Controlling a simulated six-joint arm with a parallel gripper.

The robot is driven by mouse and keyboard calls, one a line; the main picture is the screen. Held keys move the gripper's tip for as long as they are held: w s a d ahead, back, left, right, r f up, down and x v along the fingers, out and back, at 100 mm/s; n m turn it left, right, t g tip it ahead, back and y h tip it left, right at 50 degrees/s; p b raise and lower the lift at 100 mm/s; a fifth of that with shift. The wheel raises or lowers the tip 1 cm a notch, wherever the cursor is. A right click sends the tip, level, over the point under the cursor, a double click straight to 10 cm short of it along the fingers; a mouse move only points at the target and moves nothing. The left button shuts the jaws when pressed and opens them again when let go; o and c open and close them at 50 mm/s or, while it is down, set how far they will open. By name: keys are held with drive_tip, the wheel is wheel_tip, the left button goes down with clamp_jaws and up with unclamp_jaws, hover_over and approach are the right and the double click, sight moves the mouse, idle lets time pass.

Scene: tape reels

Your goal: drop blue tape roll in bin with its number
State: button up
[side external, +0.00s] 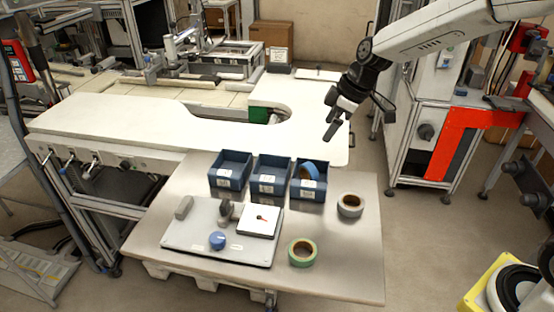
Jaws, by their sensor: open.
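A blue tape roll (308,171) stands tilted inside the right one of three dark blue bins (311,194). The middle bin (270,189) and the left bin (230,184) look empty. Each bin has a white label on its front, too small to read. My gripper (340,135) is open and empty, in the air above and behind the right bin, apart from the roll.
A grey tape roll (350,205) and a green tape roll (302,252) lie on the table (345,265).

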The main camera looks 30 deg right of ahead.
drive_tip(key=shift+v, duration=1.15)
drive_tip(key=s+d+f+m+h, duration=0.1)
drive_tip(key=s+f+m, duration=0.3)
drive_tip(key=s, duration=0.5)
drive_tip(key=s+d+f+m+h, duration=0.1)
drive_tip(key=s+f+m+h, duration=0.1)
drive_tip(key=s+f+m, duration=0.3)
drive_tip(key=s+f, duration=0.1)
drive_tip(key=s, duration=0.3)
drive_tip(key=shift+s+f+g, duration=0.3)
drive_tip(key=shift+s, duration=0.05)
idle(0.4)
